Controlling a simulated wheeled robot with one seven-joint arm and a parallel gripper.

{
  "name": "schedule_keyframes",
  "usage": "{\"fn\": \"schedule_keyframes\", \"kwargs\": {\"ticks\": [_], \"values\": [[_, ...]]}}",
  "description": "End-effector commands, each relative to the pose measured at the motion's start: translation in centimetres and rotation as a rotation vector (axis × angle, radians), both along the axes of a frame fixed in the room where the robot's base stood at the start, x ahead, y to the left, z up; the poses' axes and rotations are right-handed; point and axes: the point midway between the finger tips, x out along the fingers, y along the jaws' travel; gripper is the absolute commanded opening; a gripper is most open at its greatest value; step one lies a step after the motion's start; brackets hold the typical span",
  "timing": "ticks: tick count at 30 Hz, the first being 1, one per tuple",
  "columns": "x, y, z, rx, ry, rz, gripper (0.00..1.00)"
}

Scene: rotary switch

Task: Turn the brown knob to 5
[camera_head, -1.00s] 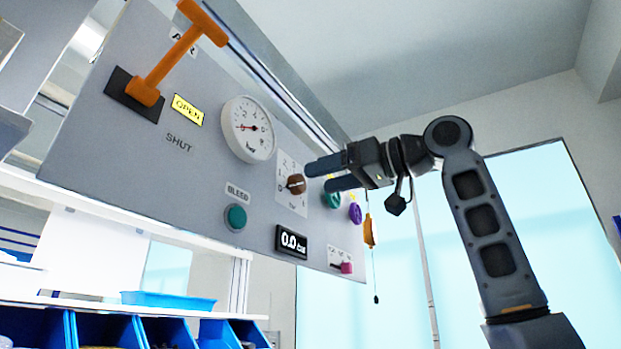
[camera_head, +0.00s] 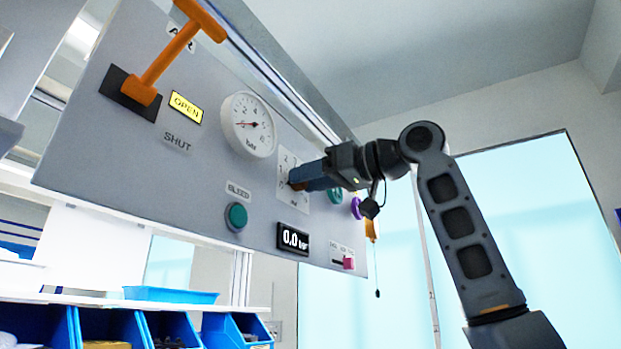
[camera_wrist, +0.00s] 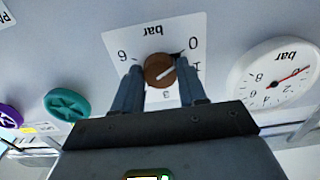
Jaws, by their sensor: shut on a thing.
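The brown knob (camera_wrist: 160,70) sits on a white dial plate (camera_wrist: 182,28) marked in bar, upside down in the wrist view. Its white pointer line slants toward the 0 and 1 side, nearest 0 or 1; I cannot tell exactly. The 6 is on the opposite side and the 3 shows below. My gripper (camera_wrist: 160,66) has one finger on each side of the knob and is shut on it. In the head view my gripper (camera_head: 293,179) covers most of the knob and part of the dial plate (camera_head: 285,163). The 5 is hidden.
A round gauge (camera_head: 249,125) is beside the dial. A teal knob (camera_wrist: 67,104) and a purple knob (camera_wrist: 9,117) are on its other side. Below are a green BLEED button (camera_head: 236,217), a display (camera_head: 293,239) reading 0.0 and a pink slider (camera_head: 348,262). An orange lever (camera_head: 165,60) juts out.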

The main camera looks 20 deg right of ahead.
Motion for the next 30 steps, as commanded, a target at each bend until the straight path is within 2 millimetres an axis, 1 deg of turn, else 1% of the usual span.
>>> {"fn": "schedule_keyframes", "kwargs": {"ticks": [1,7,17,23,30], "values": [[-0.01,0.0,0.0,0.0,0.0,0.0,0.3],[-0.01,0.0,0.01,0.0,0.0,0.0,0.11],[-0.03,0.05,-0.01,0.037,0.028,0.001,0.11],[-0.05,0.11,0.02,0.13,0.095,0.002,0.11],[-0.08,0.2,0.06,0.304,0.22,0.003,0.11]]}}
